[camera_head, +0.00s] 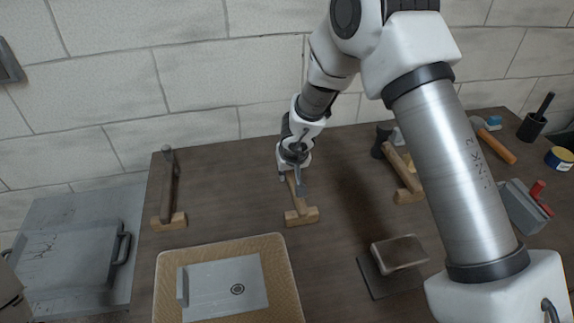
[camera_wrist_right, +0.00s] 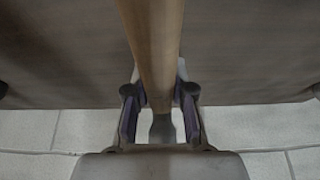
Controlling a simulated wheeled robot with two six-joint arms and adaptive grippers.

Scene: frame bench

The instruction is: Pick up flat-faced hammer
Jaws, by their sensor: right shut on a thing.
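My right gripper (camera_head: 297,165) is in the middle of the bench in the head view, above a wooden stand (camera_head: 301,216). In the right wrist view its two fingers (camera_wrist_right: 160,100) are shut on a round wooden handle (camera_wrist_right: 152,35). A small dark grey metal part (camera_wrist_right: 162,128) shows just past the fingers. The tool's head is not clear, so I cannot tell its face shape or whether it is off the stand. My left gripper is not in view.
A similar stand (camera_head: 168,222) with a dark tool is on the left. Another (camera_head: 408,196) is on the right, near a black-headed tool (camera_head: 382,140). A woven-edged tray (camera_head: 275,262) holds a grey plate in front. A brown block (camera_head: 400,252) lies front right. A brick wall (camera_head: 200,85) stands behind.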

